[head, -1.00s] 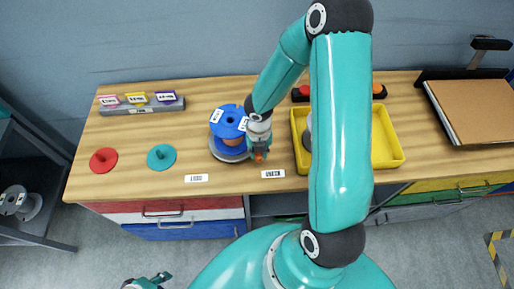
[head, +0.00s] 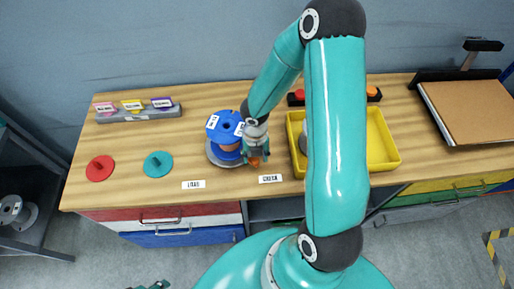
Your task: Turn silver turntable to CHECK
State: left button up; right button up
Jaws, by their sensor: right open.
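The silver turntable (head: 216,157) shows as a grey disc rim on the wooden bench, under a blue-flanged spool (head: 226,127) with white tags on its top. A white label that seems to read CHECK (head: 270,178) lies at its front right, and another like LOAD (head: 193,184) at its front left. My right gripper (head: 256,161) points down, open, just right of the spool and close to the turntable's right edge. Whether it touches is too small to tell. Only a tip of my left gripper (head: 151,285) shows at the bottom edge.
A red disc (head: 100,168) and a teal disc (head: 158,164) with knobs lie to the left. A yellow tray (head: 384,158) stands right of the gripper, partly hidden by my arm.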

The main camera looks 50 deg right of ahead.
notch_tip(320, 180, up, 12)
dwell(0.5)
jog(key=shift+f, duration=0.1)
